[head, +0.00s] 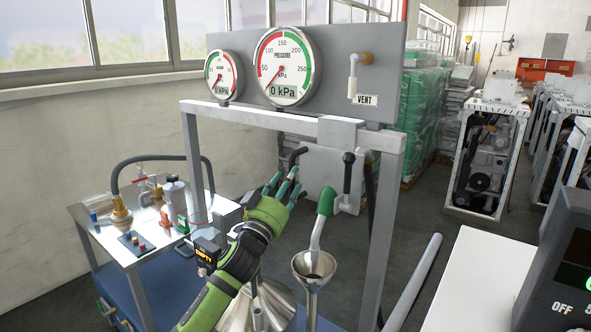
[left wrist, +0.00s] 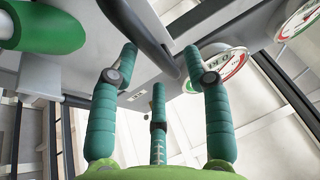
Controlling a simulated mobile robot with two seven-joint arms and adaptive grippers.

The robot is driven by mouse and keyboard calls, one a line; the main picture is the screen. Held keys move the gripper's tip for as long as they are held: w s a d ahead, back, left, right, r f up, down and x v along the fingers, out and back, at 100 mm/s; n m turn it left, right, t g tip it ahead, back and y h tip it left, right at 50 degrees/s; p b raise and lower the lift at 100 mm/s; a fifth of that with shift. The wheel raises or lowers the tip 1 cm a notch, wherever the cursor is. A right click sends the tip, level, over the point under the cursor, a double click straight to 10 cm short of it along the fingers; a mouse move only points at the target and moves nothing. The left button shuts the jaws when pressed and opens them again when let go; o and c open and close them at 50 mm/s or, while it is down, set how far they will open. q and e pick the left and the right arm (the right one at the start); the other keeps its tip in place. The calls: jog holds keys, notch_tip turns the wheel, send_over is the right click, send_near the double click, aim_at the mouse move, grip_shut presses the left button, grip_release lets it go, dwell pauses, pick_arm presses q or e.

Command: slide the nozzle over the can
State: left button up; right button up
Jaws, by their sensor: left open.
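My left gripper (head: 287,184) reaches up in front of the grey dispenser carriage (head: 325,166), its green fingers spread and empty. In the left wrist view the fingers (left wrist: 160,66) are apart, with a dark bar (left wrist: 146,42) passing between and beyond their tips; I cannot tell whether they touch. A black handle (head: 297,155) is just above the fingertips in the head view. To the right, a green-gripped lever (head: 326,201) stands above a metal funnel-shaped piece (head: 314,266), possibly the nozzle. Shiny metal cone shapes (head: 262,305) lie below my forearm. I cannot clearly identify the can.
The grey frame posts (head: 385,225) flank the carriage. Two gauges (head: 285,66) and a vent lever (head: 357,70) are on the panel above. A cart with pump fittings (head: 145,235) stands at left. A white surface and dark display (head: 565,265) are at right.

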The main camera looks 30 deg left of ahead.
pick_arm(q)
jog(key=shift+x, duration=1.2)
jog(key=shift+w+d+p, duration=0.15)
jog(key=shift+w+p, duration=0.2)
pick_arm(e)
jog(key=shift+w+d+r, duration=0.35)
jog(key=shift+w+r, duration=0.1)
jog(key=shift+r, duration=0.1)
pick_arm(q)
grip_shut()
